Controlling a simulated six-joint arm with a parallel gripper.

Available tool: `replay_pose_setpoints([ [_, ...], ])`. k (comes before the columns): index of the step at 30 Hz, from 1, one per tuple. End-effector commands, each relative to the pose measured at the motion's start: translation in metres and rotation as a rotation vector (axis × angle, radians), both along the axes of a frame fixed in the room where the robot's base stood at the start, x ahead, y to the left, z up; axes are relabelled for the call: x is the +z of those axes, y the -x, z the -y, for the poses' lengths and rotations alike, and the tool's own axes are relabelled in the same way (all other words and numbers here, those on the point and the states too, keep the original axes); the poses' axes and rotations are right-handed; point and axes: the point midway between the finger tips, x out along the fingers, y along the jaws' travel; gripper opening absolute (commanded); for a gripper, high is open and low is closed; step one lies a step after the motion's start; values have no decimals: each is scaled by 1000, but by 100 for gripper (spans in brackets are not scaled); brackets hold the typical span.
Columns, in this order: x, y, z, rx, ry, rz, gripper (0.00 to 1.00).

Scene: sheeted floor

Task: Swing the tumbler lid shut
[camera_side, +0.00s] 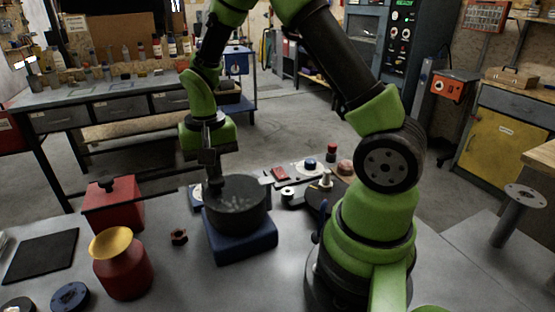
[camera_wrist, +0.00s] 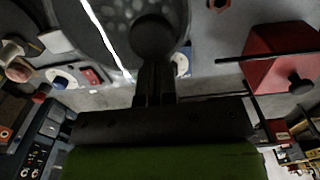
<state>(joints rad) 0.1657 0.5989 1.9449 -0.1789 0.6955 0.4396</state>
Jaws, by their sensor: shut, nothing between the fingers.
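The tumbler is a dark round drum (camera_side: 238,213) on a blue base (camera_side: 243,247), at the middle of the side view. Pale rounded spots show at its top, and the wrist view shows them too, inside the drum's round outline (camera_wrist: 108,22). I cannot make out a separate lid edge, so I cannot tell how far the lid stands open.
A red box with a black knob (camera_side: 112,210) and a thin dark rod stand left of the tumbler. A red pot with a yellow funnel (camera_side: 122,268) and a hex nut (camera_side: 179,237) are in front left. Small parts (camera_side: 310,165) lie behind right. The bench's front middle is clear.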

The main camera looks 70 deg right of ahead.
Motion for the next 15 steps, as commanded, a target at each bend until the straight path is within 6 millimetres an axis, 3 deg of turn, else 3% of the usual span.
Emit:
replay_pose_setpoints([
  [15,0,5,-9,-5,-6,-8,0],
])
